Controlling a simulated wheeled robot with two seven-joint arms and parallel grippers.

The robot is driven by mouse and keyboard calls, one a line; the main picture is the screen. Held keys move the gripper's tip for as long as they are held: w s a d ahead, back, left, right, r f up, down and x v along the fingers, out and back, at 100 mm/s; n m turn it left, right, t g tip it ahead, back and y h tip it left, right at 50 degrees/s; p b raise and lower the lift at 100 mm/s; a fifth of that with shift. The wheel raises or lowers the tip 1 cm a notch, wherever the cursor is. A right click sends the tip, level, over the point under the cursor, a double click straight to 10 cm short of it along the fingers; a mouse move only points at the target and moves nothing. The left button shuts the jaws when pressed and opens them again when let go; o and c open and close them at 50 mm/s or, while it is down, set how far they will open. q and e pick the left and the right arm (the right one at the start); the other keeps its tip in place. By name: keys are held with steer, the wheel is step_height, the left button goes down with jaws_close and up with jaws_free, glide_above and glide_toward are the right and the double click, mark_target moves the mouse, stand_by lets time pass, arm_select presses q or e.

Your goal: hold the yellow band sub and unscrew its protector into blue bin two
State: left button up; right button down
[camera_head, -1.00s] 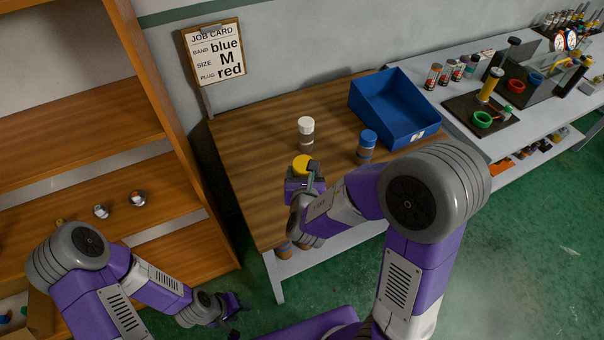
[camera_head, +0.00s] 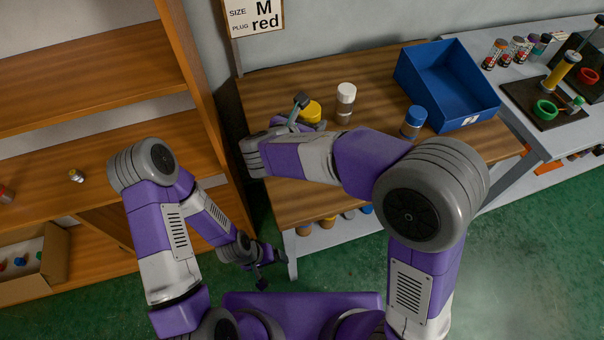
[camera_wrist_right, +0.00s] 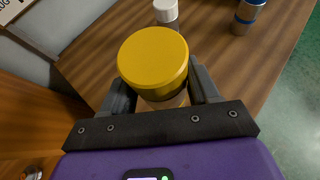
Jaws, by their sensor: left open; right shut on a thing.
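The yellow-topped sub (camera_head: 312,110) is at the left part of the wooden table, upright as far as I can see. Its yellow cap (camera_wrist_right: 153,55) fills the middle of the right wrist view and hides most of its body. My right gripper (camera_wrist_right: 160,93) is shut on this sub, a finger on each side below the cap; in the head view it (camera_head: 302,113) reaches in from the left. I cannot tell whether the sub touches the table. My left gripper (camera_head: 263,272) is open and empty, low in front of the table. A blue bin (camera_head: 440,85) stands at the back right; its label is unreadable.
A white-capped sub (camera_head: 345,102) and a blue-capped sub (camera_head: 413,122) stand on the wooden table (camera_head: 375,82) right of the yellow one. A wooden shelf (camera_head: 90,130) rises at the left. A grey bench (camera_head: 515,140) with a fixture and several bottles is at the right.

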steer(key=f, duration=0.1)
steer(key=a+f+b, duration=0.1)
steer(key=f, duration=0.2)
steer(key=shift+s+a+f+b, duration=0.2)
steer(key=shift+s+a+b, duration=0.05)
steer(key=shift+b, duration=0.05)
steer(key=shift+f+b, duration=0.9)
steer(key=shift+f, duration=2)
steer(key=shift+f, duration=0.15)
steer(key=shift+c, duration=1.3)
jaws_free()
steer(key=shift+s+r, duration=0.15)
steer(key=shift+r, duration=0.1)
steer(key=p+v, duration=0.2)
steer(key=v, duration=0.9)
steer(key=shift+s, duration=0.3)
